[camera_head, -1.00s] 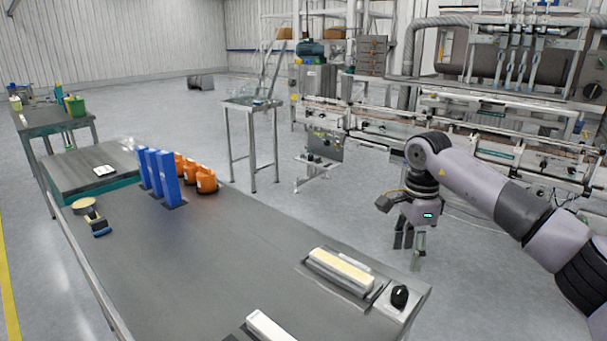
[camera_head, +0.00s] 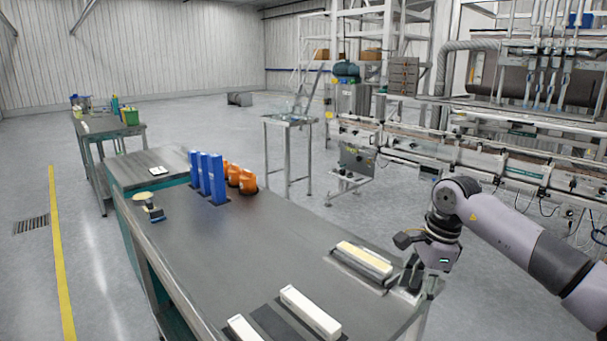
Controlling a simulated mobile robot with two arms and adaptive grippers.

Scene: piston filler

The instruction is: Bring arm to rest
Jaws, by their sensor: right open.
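My right arm (camera_head: 510,235) comes in from the right edge, bent at the elbow. My right gripper (camera_head: 418,275) points down near the right end of the long grey table (camera_head: 240,245). It is open, and I see nothing between its fingers. Its fingers overlap the table's right corner in the picture; whether they touch it I cannot tell. My left gripper is not in view.
White boxes (camera_head: 310,312) and a cream-topped box (camera_head: 364,262) lie near the gripper. Blue upright holders (camera_head: 218,180) and orange bottles (camera_head: 247,182) stand at the table's far end. The filling machine (camera_head: 480,160) stands behind.

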